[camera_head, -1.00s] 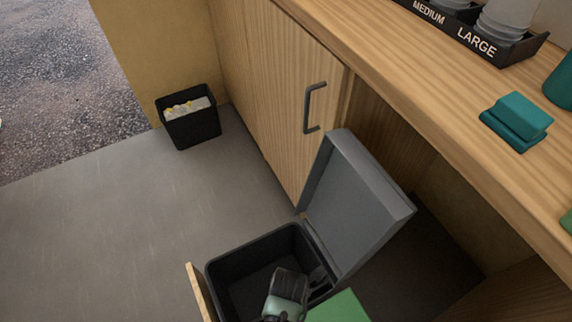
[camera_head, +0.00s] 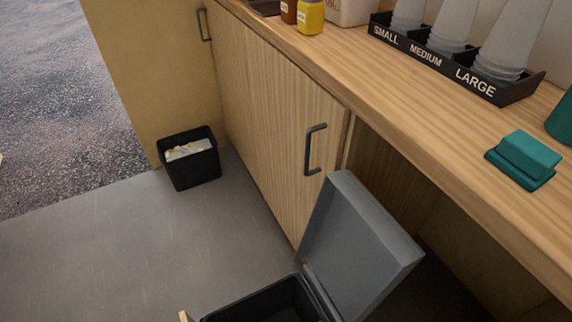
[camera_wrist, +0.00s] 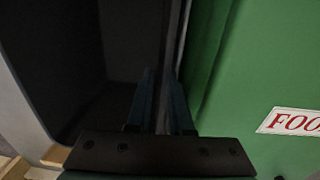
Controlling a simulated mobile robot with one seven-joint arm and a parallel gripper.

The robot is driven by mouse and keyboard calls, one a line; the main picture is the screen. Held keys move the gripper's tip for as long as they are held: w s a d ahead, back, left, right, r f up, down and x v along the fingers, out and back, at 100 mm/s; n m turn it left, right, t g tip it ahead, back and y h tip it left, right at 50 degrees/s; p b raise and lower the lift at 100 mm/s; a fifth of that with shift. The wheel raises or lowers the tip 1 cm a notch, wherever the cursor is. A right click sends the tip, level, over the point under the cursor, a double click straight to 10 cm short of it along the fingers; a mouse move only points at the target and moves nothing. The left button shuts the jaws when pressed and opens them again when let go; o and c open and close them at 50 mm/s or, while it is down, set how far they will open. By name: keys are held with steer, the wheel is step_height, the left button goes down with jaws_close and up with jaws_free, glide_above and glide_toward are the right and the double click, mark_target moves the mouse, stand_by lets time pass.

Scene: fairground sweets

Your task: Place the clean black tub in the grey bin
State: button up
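The grey bin (camera_head: 362,245) stands at the bottom of the head view, its grey lid raised and its black inside partly showing; the lower part is cut off by the frame. In the wrist view, my gripper (camera_wrist: 160,78) points down with its two fingers apart and nothing visible between them. A dark open space, seemingly the bin's inside (camera_wrist: 130,40), lies to its left and a green container to its right. My gripper is out of the head view. I cannot make out the clean black tub in either current view.
The green container (camera_wrist: 265,65) has a white label with red letters, partly cut off. A small black waste bin (camera_head: 192,168) with light rubbish stands by the cabinet. Floor at left is clear.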

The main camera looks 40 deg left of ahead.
steer(key=shift+s+d, duration=0.15)
steer(key=shift+d, duration=0.1)
step_height(320, 180, up, 12)
steer(key=p, duration=0.5)
steer(key=shift+d+r+p, duration=0.15)
steer(key=shift+p, duration=0.15)
steer(key=shift+s, duration=0.1)
